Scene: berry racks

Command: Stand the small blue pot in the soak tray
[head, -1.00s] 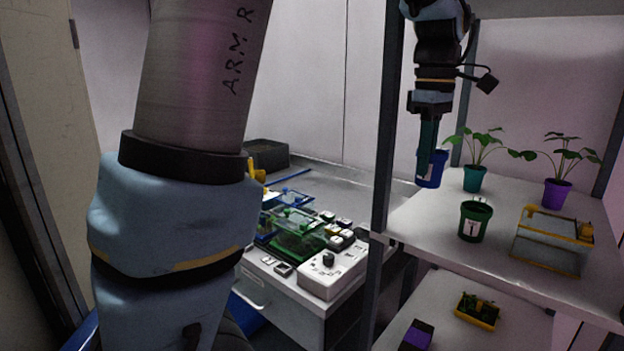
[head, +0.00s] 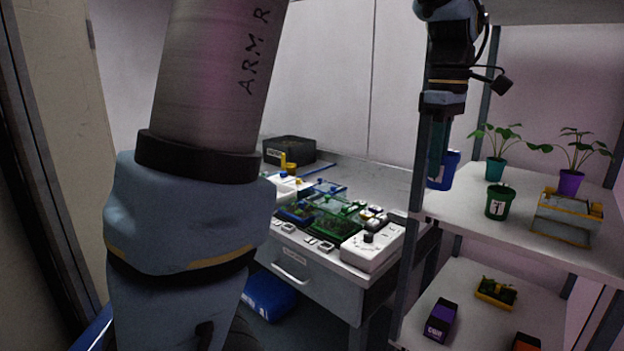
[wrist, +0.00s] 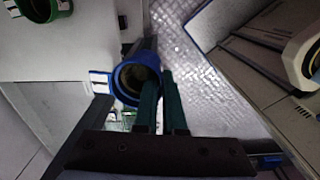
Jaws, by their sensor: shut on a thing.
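The small blue pot (head: 449,172) is in my gripper (head: 438,172), in front of the upper shelf's left post in the head view. In the wrist view, the dark green fingers (wrist: 158,78) are shut on the wall of the blue pot (wrist: 121,87); its round opening faces the camera and a white label sticks out at its left. The pot hangs clear of the shelf. On the bench at the left stand several low trays, one white (head: 287,188), others blue and green with clear covers. I cannot tell which is the soak tray.
The rack shelf (head: 465,207) holds a dark green pot (head: 498,203), teal (head: 495,169) and purple (head: 570,182) planted pots and a yellow-trimmed box (head: 566,222). On the bench are a white device (head: 371,248) and a black bin (head: 288,151). My arm covers the bench's left side.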

